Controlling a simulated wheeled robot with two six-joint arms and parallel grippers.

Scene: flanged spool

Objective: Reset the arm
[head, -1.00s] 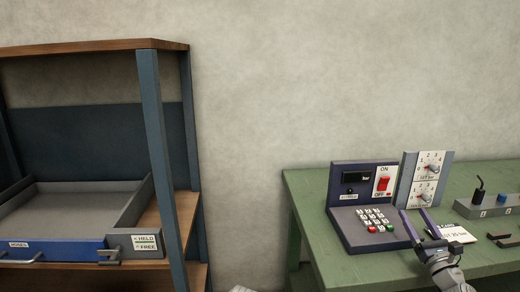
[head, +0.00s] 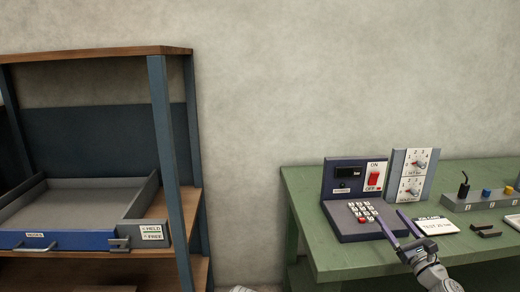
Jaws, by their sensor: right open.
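My right gripper (head: 394,226) is at the front of the green table (head: 320,250), low in the right part of the head view. Its two purple fingers are spread apart with nothing between them. Whether a finger touches the console's edge I cannot tell. My left gripper is not in view.
A dial panel (head: 412,174) stands behind the gripper. A grey block with a lever and coloured knobs (head: 480,199) and dark small parts (head: 486,231) lie right. A shelf with a blue-fronted drawer (head: 70,240) stands left, with a gap before the table.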

